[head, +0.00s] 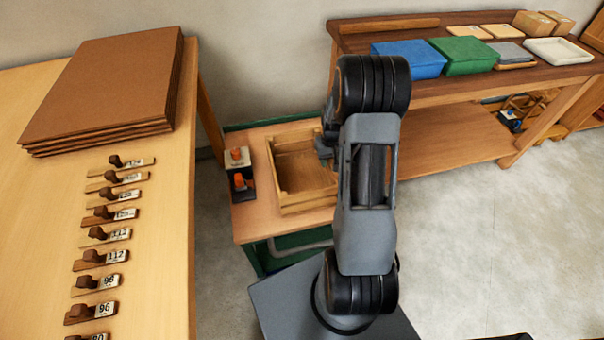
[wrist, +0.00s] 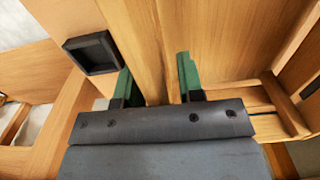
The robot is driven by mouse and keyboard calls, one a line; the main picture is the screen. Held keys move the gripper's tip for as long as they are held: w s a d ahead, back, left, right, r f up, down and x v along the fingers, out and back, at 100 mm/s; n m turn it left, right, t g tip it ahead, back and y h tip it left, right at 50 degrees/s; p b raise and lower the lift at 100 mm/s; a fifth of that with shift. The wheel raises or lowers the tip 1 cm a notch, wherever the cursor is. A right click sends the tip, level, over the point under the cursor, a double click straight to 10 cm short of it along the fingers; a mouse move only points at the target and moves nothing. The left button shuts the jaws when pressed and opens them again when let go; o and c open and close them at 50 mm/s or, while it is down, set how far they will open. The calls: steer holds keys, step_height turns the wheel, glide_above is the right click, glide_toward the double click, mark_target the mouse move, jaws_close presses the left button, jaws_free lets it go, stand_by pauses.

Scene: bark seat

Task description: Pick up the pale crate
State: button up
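The pale crate (head: 308,199) is an open wooden box on a low wooden-topped table in the head view. My arm stands in front of its right side and hides that part. My gripper (head: 325,148) is mostly hidden behind the arm, at the crate's right side. In the wrist view my gripper (wrist: 156,80) has its two green fingers apart. A wall of the pale crate (wrist: 145,40) runs between the fingers. I cannot tell whether either finger touches it. Slats of the crate show at right.
A black square holder (wrist: 92,53) sits beside the crate. A pale holder with an orange knob (head: 237,156) stands left of it. A long table (head: 165,230) with brown sheets (head: 110,85) is at left. A bench with a blue box (head: 408,58) stands behind. Floor at right is clear.

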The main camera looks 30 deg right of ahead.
jaws_close()
steer(key=shift+r, duration=0.1)
stand_by(0.5)
